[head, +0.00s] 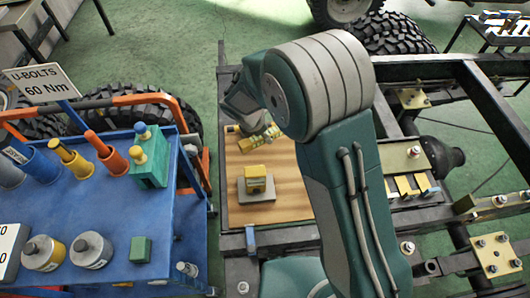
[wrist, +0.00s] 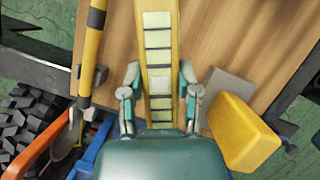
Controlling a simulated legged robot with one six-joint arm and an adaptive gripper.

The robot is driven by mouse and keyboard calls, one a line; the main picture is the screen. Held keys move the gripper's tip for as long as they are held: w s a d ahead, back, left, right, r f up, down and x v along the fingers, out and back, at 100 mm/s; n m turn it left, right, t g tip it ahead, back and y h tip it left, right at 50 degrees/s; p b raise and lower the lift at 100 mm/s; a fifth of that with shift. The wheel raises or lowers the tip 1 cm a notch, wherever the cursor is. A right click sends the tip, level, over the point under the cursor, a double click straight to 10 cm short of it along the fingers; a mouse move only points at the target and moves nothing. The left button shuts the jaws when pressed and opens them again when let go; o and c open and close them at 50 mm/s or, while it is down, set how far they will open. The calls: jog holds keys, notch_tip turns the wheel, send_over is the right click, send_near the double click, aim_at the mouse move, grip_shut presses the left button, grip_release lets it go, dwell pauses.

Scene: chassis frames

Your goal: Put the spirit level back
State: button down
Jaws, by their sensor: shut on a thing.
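A long yellow bar with pale panels, apparently the spirit level (wrist: 158,22), runs up the middle of the wrist view. My gripper (wrist: 160,76) has one finger on each side of it and is shut on it. The bar's near end is hidden behind my gripper's body. In the head view, a striped yellow piece of it (head: 250,143) shows over the wooden board (head: 285,200), partly hidden by my arm. I cannot tell whether the bar touches the board.
A yellow-and-black handled tool (wrist: 91,45) lies to the left. A blue cart (head: 120,215) with several tools stands left of the board; dark chassis rails (head: 440,68) lie right.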

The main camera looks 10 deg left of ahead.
aim_at(253, 139)
jog(key=f, duration=0.5)
jog(key=shift+a+f, duration=0.1)
jog(key=shift+a, duration=0.2)
jog(key=f, duration=0.3)
jog(key=shift+d+f, duration=0.2)
jog(key=shift+f, duration=0.05)
jog(key=shift+c, duration=1.7)
grip_release()
jog(key=v, duration=1.2)
jog(key=shift+a, duration=0.15)
jog(key=shift+r, duration=0.1)
